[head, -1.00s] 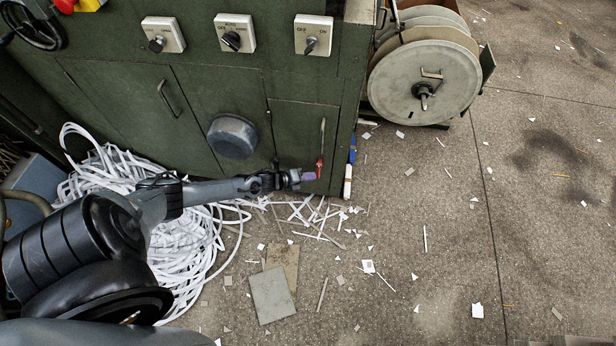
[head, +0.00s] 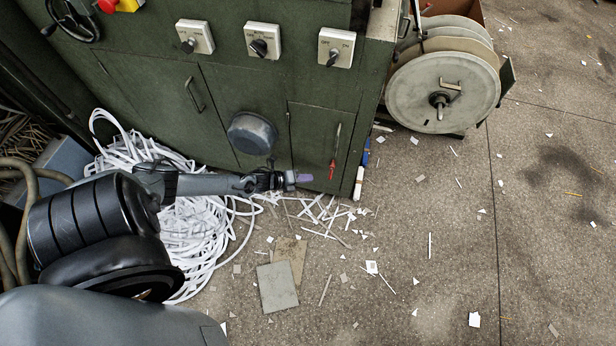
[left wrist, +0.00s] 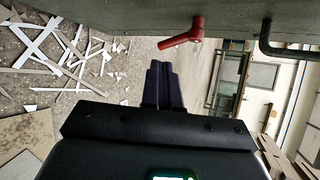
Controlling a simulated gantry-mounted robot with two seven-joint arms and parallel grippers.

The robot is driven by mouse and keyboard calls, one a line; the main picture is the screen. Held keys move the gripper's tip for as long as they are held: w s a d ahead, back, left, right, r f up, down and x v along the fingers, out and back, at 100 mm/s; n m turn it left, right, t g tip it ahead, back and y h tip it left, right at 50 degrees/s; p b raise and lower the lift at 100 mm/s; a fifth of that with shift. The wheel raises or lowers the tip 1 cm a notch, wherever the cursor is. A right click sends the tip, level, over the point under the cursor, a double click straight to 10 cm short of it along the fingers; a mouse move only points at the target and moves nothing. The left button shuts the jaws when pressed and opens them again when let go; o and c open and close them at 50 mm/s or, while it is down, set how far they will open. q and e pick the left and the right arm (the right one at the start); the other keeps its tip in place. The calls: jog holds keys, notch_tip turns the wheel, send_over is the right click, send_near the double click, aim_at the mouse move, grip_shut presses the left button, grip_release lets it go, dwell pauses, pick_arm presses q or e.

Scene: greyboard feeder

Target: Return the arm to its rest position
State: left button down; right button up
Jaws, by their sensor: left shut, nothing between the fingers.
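My left arm reaches in from the left of the head view, low in front of the green machine cabinet (head: 225,95). My left gripper (head: 298,178) is at its end, near the foot of the right cabinet door (head: 312,150). In the left wrist view the two dark fingers (left wrist: 164,86) lie together, shut with nothing between them. A red handle (left wrist: 184,35) shows beyond the fingertips in that view, apart from them. The same red handle (head: 332,168) hangs on the door to the right of the gripper in the head view. My right gripper is not in view.
A heap of white strip (head: 205,245) lies below and behind the arm. Paper scraps and flat grey boards (head: 277,287) lie on the floor. A large reel (head: 442,92) stands at the right. Knob switches (head: 263,41) are on the cabinet above. The floor at right is mostly open.

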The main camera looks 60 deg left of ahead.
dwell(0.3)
pick_arm(q)
jog(key=s+d+r+n+g+y+p, duration=0.25)
jog(key=d+r+n+p, duration=0.95)
jog(key=d+r, duration=0.8)
jog(key=s+d+r+n+g+p, duration=0.35)
jog(key=d+r+p, duration=0.25)
jog(key=r, duration=0.3)
jog(key=s+r+n+g+p, duration=0.1)
jog(key=s+r+n+p, duration=0.25)
jog(key=r, duration=0.65)
jog(key=s+r+n+g+p, duration=0.25)
jog(key=s+r+p, duration=0.2)
jog(key=r, duration=0.45)
jog(key=w+p+v, duration=0.2)
jog(key=p+v, duration=0.9)
jog(key=p, duration=0.1)
jog(key=w+a+r+p+v, duration=0.1)
jog(key=w+p+v, duration=0.2)
jog(key=p+v, duration=0.8)
jog(key=w+r+p+v, duration=0.1)
jog(key=w+p+v, duration=0.2)
jog(key=p+v, duration=0.9)
jog(key=shift+s+r+t+h+p, duration=0.25)
jog(key=shift+r+t+h+p, duration=0.1)
jog(key=shift+r+t, duration=0.15)
